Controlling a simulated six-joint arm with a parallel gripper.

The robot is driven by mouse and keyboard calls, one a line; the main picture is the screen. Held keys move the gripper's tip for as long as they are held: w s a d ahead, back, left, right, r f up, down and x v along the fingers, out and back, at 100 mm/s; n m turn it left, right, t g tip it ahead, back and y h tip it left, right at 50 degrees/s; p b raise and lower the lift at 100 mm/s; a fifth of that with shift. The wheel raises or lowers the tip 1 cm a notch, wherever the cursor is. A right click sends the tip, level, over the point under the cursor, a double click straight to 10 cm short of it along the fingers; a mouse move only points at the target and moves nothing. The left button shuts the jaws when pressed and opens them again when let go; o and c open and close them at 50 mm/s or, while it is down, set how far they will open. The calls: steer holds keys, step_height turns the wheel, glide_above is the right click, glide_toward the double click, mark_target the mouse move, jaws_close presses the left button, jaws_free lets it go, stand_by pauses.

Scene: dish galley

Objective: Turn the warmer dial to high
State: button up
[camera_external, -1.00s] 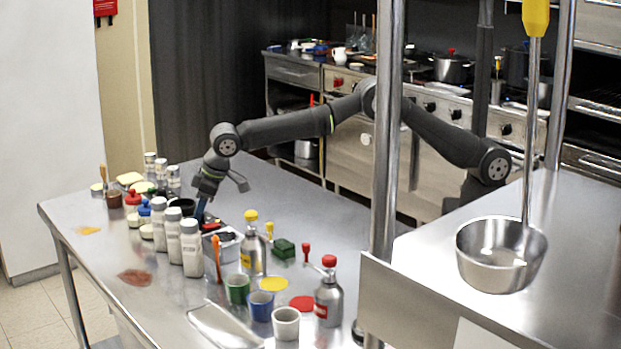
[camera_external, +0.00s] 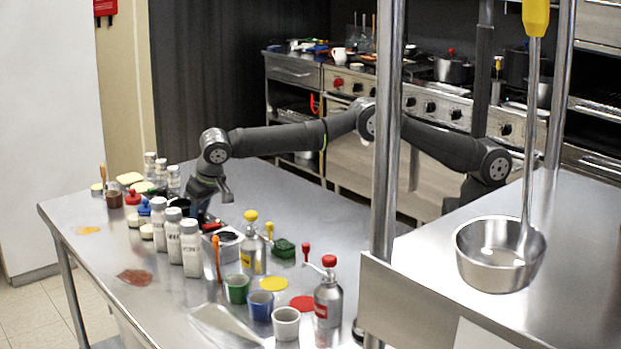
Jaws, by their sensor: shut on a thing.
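My gripper (camera_external: 200,216) points down at the table behind the row of white shaker bottles. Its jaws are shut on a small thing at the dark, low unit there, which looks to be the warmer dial. The jaws and bottles hide the dial, so its setting cannot be read. A small red part (camera_external: 212,227) shows just right of the fingertips.
White bottles (camera_external: 191,248) stand close in front of my gripper. A grey metal container (camera_external: 229,243), an orange-handled tool (camera_external: 216,257) and a yellow-capped bottle (camera_external: 253,250) stand to the right. The steel table (camera_external: 300,215) is clear behind them.

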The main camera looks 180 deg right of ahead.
steer(key=shift+m+g, duration=0.3)
steer(key=shift+m, duration=0.7)
steer(key=o, duration=1)
steer(key=v, duration=0.7)
steer(key=shift+d+r, duration=0.15)
steer(key=shift+r, duration=0.1)
steer(key=shift+w, duration=0.1)
